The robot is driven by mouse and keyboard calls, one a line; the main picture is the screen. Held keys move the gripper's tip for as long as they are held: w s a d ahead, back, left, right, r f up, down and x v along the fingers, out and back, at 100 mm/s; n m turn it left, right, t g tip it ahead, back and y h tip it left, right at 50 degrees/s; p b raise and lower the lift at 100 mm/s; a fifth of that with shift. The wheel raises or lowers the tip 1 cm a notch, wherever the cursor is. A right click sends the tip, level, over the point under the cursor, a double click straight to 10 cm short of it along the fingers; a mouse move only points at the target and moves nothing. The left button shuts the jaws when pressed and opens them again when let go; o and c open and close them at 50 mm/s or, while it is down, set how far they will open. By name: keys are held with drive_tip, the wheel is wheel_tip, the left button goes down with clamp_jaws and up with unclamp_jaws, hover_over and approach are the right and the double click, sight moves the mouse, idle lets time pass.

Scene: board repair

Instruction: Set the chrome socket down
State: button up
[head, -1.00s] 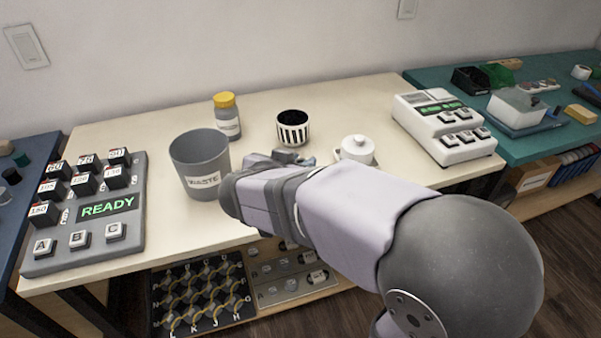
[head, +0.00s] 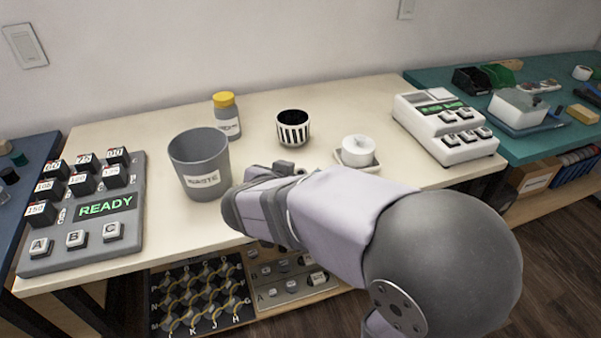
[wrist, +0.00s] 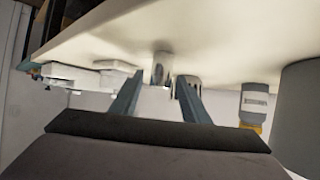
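The chrome socket (wrist: 162,68) is a small shiny cylinder in the wrist view, where the scene appears upside down. It appears to stand upright on the cream table (wrist: 220,50). My gripper (wrist: 160,76) is open. Its two fingers point toward the socket, with a visible gap on each side of it. How far the fingertips are from it in depth is hard to tell. In the head view my gripper (head: 290,168) is mostly hidden by my arm, and I cannot make out the socket there.
A grey waste bin (head: 200,160) stands left of my gripper. A yellow-capped bottle (head: 227,117) and a striped cup (head: 293,128) stand behind. Free table lies between the cup and the white keypad device (head: 445,125).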

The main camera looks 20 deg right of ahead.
drive_tip(key=shift+r, duration=0.15)
drive_tip(key=shift+a+r+p, duration=0.1)
drive_tip(key=shift+r+p, duration=0.05)
drive_tip(key=shift+p, duration=0.25)
drive_tip(key=v, duration=1.1)
drive_tip(key=shift+s+a, duration=0.25)
drive_tip(key=shift+s, duration=0.1)
drive_tip(key=shift+d+p, duration=0.1)
drive_tip(key=shift+p, duration=0.2)
drive_tip(key=s+d+f+n+g+y, duration=0.1)
drive_tip(key=s+f+n+g+y, duration=0.4)
drive_tip(key=f, duration=0.6)
drive_tip(key=s+d+f+n+g+y, duration=0.2)
drive_tip(key=s+f+g+y, duration=0.15)
drive_tip(key=s+f, duration=0.55)
wheel_tip(320, 180, up, 28)
drive_tip(key=w+n+p, duration=0.1)
drive_tip(key=p, duration=2.8)
drive_tip(key=shift+a+g+h, duration=0.2)
drive_tip(key=shift+g+h, duration=0.15)
drive_tip(key=shift+g, duration=0.1)
